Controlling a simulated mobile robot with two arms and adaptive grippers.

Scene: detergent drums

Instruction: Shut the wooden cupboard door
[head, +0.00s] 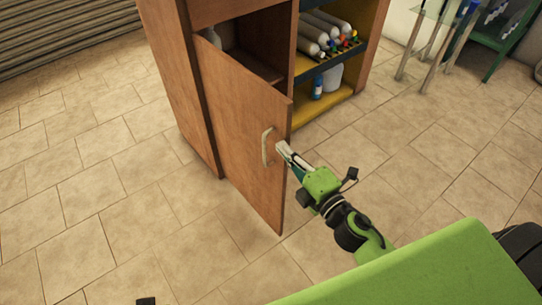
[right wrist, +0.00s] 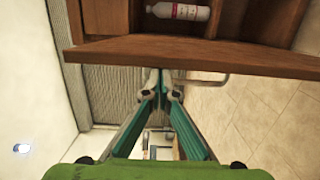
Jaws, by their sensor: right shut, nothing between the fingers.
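The wooden cupboard door (head: 238,125) stands open in the head view, swung out from its left side towards me. Its pale curved handle (head: 267,146) is near the free edge. My right gripper (head: 282,149) is shut and empty, its tips close to that free edge, just right of the handle. In the right wrist view the closed fingertips (right wrist: 163,82) are by the door's edge (right wrist: 190,52), with the handle (right wrist: 212,79) beside them. I cannot tell whether they touch the door. My left gripper does not show.
The cupboard's open shelves (head: 345,92) hold several white rolls or bottles and a blue bottle (head: 317,88). A white bottle (right wrist: 182,11) lies inside behind the door. A glass-topped table (head: 440,18) stands at back right. The tiled floor left of the door is clear.

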